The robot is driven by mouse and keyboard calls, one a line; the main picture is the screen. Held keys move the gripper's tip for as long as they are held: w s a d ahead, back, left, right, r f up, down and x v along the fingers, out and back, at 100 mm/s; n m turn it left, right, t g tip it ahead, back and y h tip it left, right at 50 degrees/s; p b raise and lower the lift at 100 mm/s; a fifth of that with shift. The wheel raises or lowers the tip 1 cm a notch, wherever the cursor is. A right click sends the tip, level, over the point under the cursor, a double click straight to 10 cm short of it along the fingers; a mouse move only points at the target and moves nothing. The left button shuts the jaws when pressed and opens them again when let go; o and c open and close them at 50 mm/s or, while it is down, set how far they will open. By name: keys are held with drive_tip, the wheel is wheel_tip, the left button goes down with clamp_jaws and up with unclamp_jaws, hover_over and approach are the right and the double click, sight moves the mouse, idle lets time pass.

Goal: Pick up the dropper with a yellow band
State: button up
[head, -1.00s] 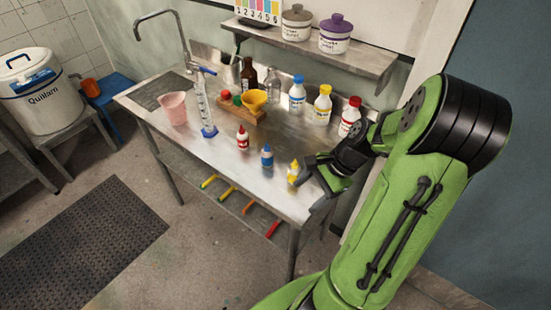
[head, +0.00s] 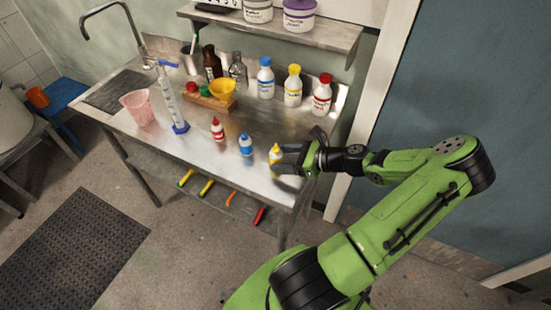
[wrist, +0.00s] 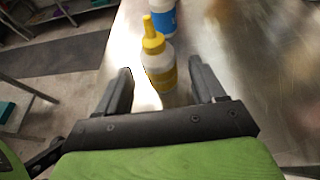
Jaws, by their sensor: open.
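The dropper with a yellow band (head: 275,156) is a small white bottle with a yellow pointed cap, upright on the steel table (head: 195,141). In the wrist view the yellow-banded dropper (wrist: 159,66) stands between and just ahead of my two fingertips. My gripper (head: 286,159) is open and comes in from the right, low over the table's right end. In the wrist view my gripper (wrist: 162,78) has its fingers on either side of the bottle, with no clear contact. A dropper with a blue band (head: 246,145) and one with a red band (head: 217,129) stand to the left.
Three larger bottles with blue (head: 265,78), yellow (head: 292,86) and red (head: 322,95) caps stand at the back. A blue-based cylinder (head: 172,100), a pink beaker (head: 139,108) and a yellow funnel (head: 222,91) stand left. A shelf (head: 300,33) hangs above.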

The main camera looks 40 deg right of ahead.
drive_tip(key=x, duration=0.5)
drive_tip(key=shift+w+b, duration=0.1)
drive_tip(key=shift+b, duration=0.3)
drive_tip(key=shift+r, duration=0.15)
drive_tip(key=c, duration=1.1)
